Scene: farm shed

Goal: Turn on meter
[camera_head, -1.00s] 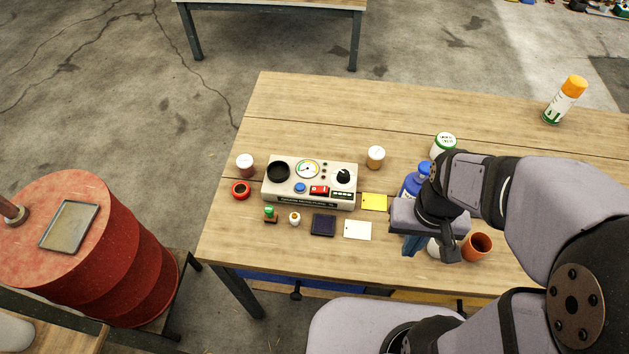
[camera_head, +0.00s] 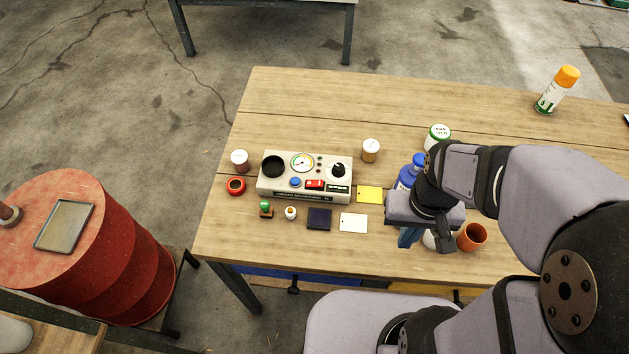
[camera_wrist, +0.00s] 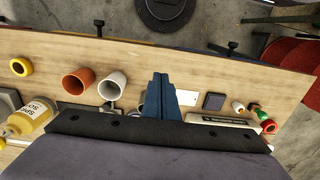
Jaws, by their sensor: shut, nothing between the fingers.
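The meter (camera_head: 304,178) is a beige box on the wooden table in the head view. Its top has a round gauge, a black round well, a black knob, a blue button and a red switch (camera_head: 314,184). Whether the switch is on or off is too small to tell. In the wrist view only a strip of the meter (camera_wrist: 222,120) shows, partly hidden by my gripper body. My gripper (camera_head: 408,237) is to the right of the meter, above the table's front part, and apart from it. In the wrist view its blue fingers (camera_wrist: 160,92) are together and empty.
A blue bottle (camera_head: 404,178) and an orange cup (camera_head: 471,237) stand close to my gripper. A white cup (camera_wrist: 112,86) is beside the orange one. A yellow card (camera_head: 369,194), a white card (camera_head: 353,222) and a dark square (camera_head: 319,219) lie near the meter. The table's back is largely clear.

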